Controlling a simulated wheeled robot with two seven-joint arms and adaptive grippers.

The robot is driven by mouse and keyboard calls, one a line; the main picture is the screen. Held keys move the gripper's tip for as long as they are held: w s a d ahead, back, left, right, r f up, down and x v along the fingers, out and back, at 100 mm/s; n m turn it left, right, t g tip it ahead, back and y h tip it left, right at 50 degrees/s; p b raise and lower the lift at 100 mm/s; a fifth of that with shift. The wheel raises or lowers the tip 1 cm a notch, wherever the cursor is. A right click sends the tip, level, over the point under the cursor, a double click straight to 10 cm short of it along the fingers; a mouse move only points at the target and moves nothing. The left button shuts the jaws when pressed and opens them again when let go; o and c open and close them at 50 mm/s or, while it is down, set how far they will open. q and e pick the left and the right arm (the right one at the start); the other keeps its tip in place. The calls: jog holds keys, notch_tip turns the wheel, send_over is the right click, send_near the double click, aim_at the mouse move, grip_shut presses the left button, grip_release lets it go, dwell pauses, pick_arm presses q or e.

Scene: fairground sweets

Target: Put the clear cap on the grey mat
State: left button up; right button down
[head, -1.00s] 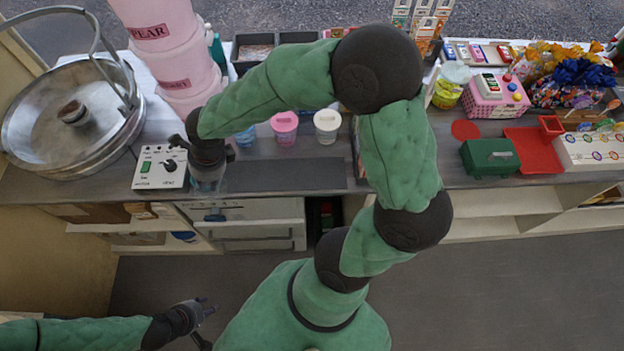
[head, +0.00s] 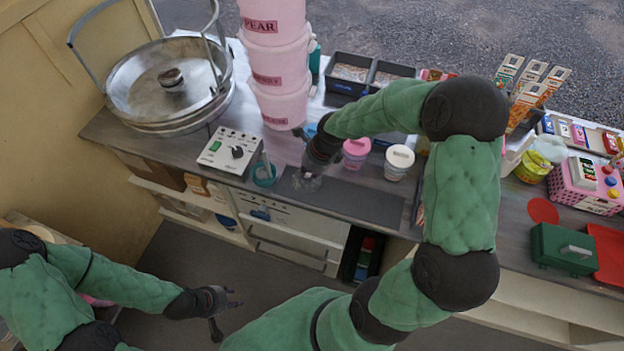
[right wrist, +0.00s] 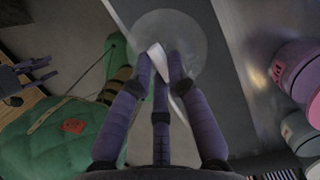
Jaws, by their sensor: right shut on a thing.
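The clear cap (right wrist: 188,27) is a see-through round disc, seen nearly face-on in the right wrist view and only faintly in the head view (head: 306,184). My right gripper (right wrist: 163,62) is shut on it, with the fingers meeting at a pale upright part of the cap. In the head view my right gripper (head: 310,172) is over the left end of the grey mat (head: 362,207), a dark flat strip along the counter's front. I cannot tell whether the cap touches the mat. My left gripper (head: 224,308) is open and empty, low in front of the counter.
A control box (head: 230,151) and a teal ring-like item (head: 264,171) are left of the mat. A pink tub (head: 356,152) and a white-lidded tub (head: 398,162) stand behind it. Stacked pink buckets (head: 277,60) rise further back. The mat's right part is clear.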

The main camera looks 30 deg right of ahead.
jog(key=shift+w+d+f, duration=0.15)
jog(key=shift+d+f, duration=0.4)
jog(key=shift+f, duration=0.1)
jog(key=shift+d+f+b, duration=0.1)
jog(key=shift+f+b, duration=0.35)
jog(key=shift+f, duration=1.15)
jog(key=shift+f, duration=0.1)
jog(key=shift+f, duration=0.1)
jog(key=c, duration=1.2)
grip_release()
